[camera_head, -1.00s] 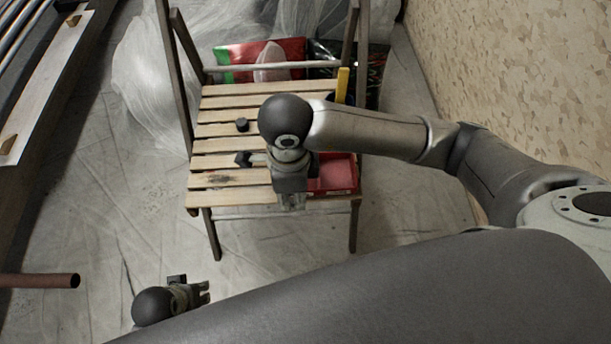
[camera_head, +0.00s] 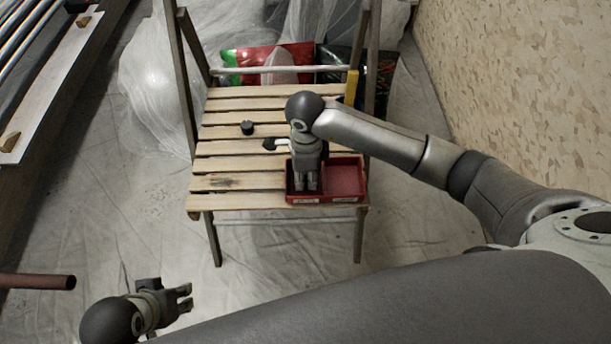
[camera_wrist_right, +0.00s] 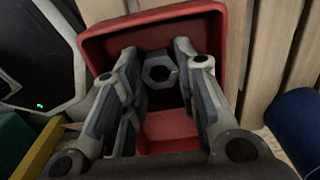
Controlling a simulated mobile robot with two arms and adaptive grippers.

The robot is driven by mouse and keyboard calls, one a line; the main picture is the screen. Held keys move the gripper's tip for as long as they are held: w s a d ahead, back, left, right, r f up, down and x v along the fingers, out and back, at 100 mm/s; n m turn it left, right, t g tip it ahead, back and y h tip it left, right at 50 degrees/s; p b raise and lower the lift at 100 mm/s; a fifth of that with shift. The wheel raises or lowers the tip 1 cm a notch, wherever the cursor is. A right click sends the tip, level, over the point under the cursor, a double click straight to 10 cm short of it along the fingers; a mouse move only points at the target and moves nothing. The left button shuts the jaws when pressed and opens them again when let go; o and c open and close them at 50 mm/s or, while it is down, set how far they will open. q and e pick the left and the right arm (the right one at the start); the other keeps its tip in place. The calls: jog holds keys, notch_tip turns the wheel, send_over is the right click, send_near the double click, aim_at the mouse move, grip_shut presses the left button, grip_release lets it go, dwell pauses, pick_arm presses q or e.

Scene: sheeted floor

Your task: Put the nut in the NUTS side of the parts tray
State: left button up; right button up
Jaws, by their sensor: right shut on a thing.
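A red two-part parts tray (camera_head: 346,180) sits on the front right of the slatted wooden seat. Labels on its front are too small to read. My right gripper (camera_head: 307,188) points down over the tray's left compartment, its fingertips at or inside the rim. The right wrist view shows a grey hexagonal nut (camera_wrist_right: 160,71) between the fingers, with the red tray walls (camera_wrist_right: 228,60) around it. The gripper is shut on the nut; I cannot tell whether the nut touches the tray floor. My left gripper (camera_head: 186,298) is open and empty, low at the left, away from the seat.
A dark short cylinder (camera_head: 247,127) and a dark piece with a pale shaft (camera_head: 270,144) lie on the slats left of my right gripper. A yellow upright thing (camera_head: 351,88) stands at the back right. The seat's front left is clear.

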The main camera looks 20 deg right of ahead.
jog(key=shift+f, duration=0.3)
pick_arm(q)
jog(key=shift+f, duration=0.1)
pick_arm(e)
jog(key=shift+f, duration=0.1)
jog(key=shift+f, duration=0.15)
jog(key=o, duration=1)
jog(key=shift+o, duration=0.2)
jog(key=shift+r, duration=0.45)
pick_arm(q)
jog(key=p+x, duration=0.2)
jog(key=x, duration=0.5)
jog(key=shift+s, duration=0.3)
pick_arm(e)
notch_tip(320, 180, up, 12)
jog(key=shift+f, duration=0.15)
